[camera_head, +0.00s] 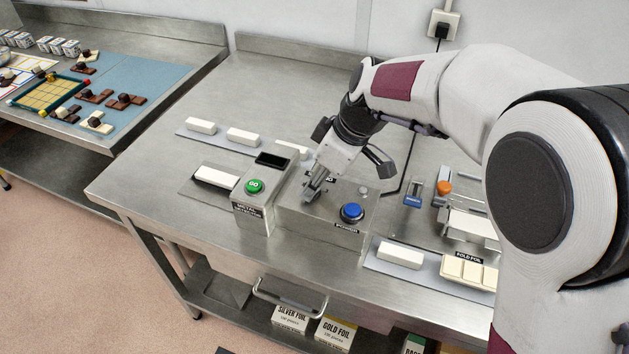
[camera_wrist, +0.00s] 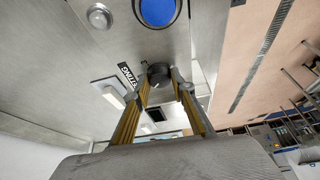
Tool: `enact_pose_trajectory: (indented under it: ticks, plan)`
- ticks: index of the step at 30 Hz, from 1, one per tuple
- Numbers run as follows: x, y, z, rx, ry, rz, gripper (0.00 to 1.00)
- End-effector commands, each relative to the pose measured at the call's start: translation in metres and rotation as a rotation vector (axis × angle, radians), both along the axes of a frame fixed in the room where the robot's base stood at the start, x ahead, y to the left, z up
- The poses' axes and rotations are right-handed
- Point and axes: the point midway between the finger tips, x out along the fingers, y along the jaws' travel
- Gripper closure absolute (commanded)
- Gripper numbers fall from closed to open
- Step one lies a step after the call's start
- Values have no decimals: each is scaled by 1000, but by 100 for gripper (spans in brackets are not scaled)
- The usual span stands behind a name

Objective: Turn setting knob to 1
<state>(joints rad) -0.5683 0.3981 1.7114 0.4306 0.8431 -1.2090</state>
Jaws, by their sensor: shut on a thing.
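The setting knob (camera_wrist: 158,75) is a small dark round knob on a steel control box (camera_head: 333,217). In the wrist view it sits between my fingertips, beside a black label ending in "TTING". The number it points to cannot be read. My gripper (camera_head: 314,190) comes down on the box top in the head view and hides the knob there. In the wrist view my gripper (camera_wrist: 164,92) is shut on the knob, one finger on each side. A blue button (camera_head: 352,212) is on the same box; it also shows in the wrist view (camera_wrist: 157,11).
A box with a green GO button (camera_head: 254,186) stands left of the control box. White bars (camera_head: 243,137) lie on a strip behind. An orange knob (camera_head: 444,187) and a blue-handled part (camera_head: 413,194) stand at right. The table's back left is clear.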

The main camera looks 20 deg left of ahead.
Motion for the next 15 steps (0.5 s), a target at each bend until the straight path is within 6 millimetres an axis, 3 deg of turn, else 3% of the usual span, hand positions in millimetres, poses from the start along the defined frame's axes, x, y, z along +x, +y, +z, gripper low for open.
enact_pose_trajectory:
  ticks: [15]
  plan:
    - [1,0,0,0,0,148,97]
